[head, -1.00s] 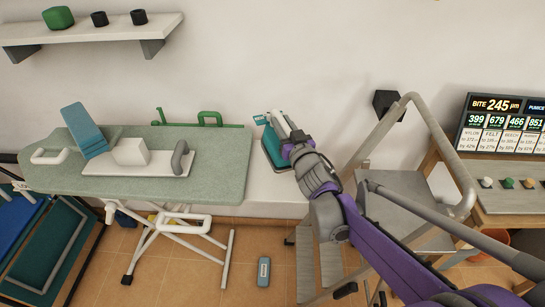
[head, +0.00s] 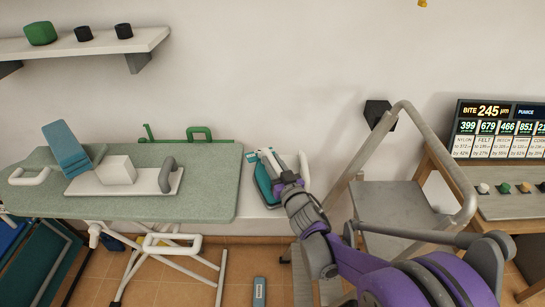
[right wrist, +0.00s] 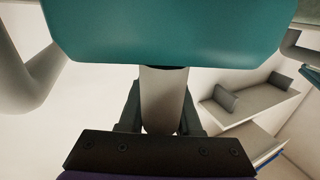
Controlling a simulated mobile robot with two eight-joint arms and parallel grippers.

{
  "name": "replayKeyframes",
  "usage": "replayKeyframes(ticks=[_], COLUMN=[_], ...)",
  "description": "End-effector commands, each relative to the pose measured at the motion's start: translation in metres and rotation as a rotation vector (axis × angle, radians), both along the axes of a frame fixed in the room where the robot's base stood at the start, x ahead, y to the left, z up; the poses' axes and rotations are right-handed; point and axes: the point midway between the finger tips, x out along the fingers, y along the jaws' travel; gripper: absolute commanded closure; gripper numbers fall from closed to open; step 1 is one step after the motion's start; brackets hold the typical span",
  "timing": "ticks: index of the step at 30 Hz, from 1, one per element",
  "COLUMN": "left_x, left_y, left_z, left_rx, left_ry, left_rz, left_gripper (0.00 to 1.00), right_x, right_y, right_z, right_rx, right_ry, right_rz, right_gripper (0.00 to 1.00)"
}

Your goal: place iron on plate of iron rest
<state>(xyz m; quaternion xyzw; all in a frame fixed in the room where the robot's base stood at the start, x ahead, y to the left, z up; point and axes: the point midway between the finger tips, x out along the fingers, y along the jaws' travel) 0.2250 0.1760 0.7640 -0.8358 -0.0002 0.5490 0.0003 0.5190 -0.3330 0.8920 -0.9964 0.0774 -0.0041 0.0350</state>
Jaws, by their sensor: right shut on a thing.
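My right gripper (head: 291,186) is shut on the iron's handle. The iron (head: 264,181) has a teal body with a white part on top, and its teal body fills the top of the right wrist view (right wrist: 170,35). It is held just right of the ironing board's right end, apart from it. On the board (head: 212,180) lie a white plate (head: 130,184) with a white block and a grey handle, and a tilted blue plate (head: 66,148) beside a white loop. I cannot tell for sure which is the iron rest. My left gripper is not in view.
A green frame (head: 199,134) stands along the board's back edge. A grey step ladder (head: 395,205) with a tall rail is right of my gripper. A wall shelf (head: 85,48) is above left. A bench with a display (head: 500,130) is far right. The board's right part is bare.

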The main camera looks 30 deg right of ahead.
Motion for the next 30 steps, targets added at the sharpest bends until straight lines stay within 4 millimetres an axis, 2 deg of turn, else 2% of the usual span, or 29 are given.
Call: replayKeyframes(ticks=[9, 10, 14, 15, 24, 26, 30], left_x=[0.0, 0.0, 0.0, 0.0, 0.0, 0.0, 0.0], left_y=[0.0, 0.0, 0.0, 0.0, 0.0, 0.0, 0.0], left_z=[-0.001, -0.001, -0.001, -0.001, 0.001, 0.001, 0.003], left_rx=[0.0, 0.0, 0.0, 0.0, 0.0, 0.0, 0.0], left_ry=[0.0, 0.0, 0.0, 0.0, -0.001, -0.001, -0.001], left_rz=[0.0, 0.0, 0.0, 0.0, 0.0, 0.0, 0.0], left_gripper=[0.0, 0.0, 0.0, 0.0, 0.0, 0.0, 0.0], right_x=[0.0, 0.0, 0.0, 0.0, 0.0, -0.004, -0.026], right_y=[0.0, 0.0, 0.0, 0.0, 0.0, 0.001, 0.004], right_z=[-0.001, -0.002, -0.001, -0.001, 0.001, 0.001, 0.001], right_rx=[0.0, 0.0, 0.0, 0.0, 0.0, -0.001, -0.001], right_ry=[-0.002, 0.0, 0.0, 0.0, -0.001, -0.001, -0.001], right_rz=[0.002, 0.0, 0.0, 0.0, 0.0, 0.0, -0.001], right_gripper=[1.0, 0.64, 0.41, 0.38, 0.38, 0.38, 0.38])
